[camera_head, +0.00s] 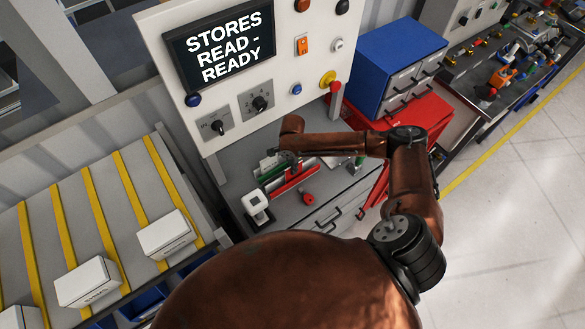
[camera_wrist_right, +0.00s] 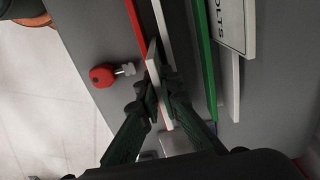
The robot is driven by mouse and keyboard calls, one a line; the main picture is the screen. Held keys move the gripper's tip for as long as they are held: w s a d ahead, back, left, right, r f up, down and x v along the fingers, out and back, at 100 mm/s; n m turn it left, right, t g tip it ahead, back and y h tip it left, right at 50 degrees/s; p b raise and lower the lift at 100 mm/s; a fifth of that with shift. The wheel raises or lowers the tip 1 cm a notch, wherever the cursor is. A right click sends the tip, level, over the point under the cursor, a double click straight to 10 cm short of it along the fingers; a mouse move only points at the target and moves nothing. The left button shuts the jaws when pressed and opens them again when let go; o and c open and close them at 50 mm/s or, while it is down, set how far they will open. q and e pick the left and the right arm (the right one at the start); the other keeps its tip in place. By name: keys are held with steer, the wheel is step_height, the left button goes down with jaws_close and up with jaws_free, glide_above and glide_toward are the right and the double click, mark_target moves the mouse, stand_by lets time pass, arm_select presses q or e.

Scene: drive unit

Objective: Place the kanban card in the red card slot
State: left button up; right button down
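My right gripper (camera_wrist_right: 158,95) points down at the grey worktop, and its fingers are closed on a thin card (camera_wrist_right: 153,62), seen nearly edge-on with a pale edge and some red. I take this to be the kanban card. In the wrist view the red card slot (camera_wrist_right: 136,22) is a long red strip just beyond the card; whether they touch I cannot tell. In the head view the red slot (camera_head: 293,181) lies below the right gripper (camera_head: 284,154), whose fingers are small and partly hidden there. My left gripper is in neither view.
A green slot (camera_wrist_right: 204,65) runs beside the red one, with a white card marked BOLTS (camera_wrist_right: 235,22). A red-headed key-like item (camera_wrist_right: 103,76) lies on the worktop. A white device (camera_head: 256,204) stands near the front. The control panel (camera_head: 285,75) rises behind; a red cabinet (camera_head: 415,112) stands right.

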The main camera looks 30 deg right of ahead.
steer(key=c, duration=2.1)
jaws_free()
steer(key=shift+f, duration=0.1)
step_height(320, 180, up, 12)
steer(key=shift+r+b, duration=0.2)
steer(key=shift+b, duration=0.9)
